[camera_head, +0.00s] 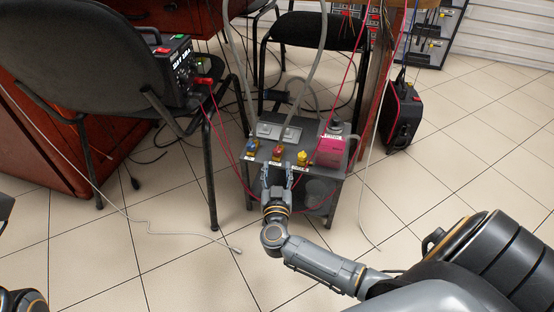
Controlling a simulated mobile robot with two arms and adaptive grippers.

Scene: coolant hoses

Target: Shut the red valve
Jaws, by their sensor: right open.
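The red valve (278,151) is the middle one of three small valves on the front edge of a grey metal unit (335,200). A blue valve (252,146) stands to its left and a yellow valve (302,157) to its right. My right gripper (277,172) is open, its fingers pointing at the unit's front just below the red valve in the picture. Its fingers appear empty. Whether they touch the valve, and the exact angle of its handle, are too small to tell. My left gripper is not in view.
A pink container (330,150) stands on the unit's right side. Grey hoses (240,60) rise behind it, and thin red cables hang around it. A black chair (80,60) carrying a black device (180,70) is on the left. Tiled floor at right is mostly clear.

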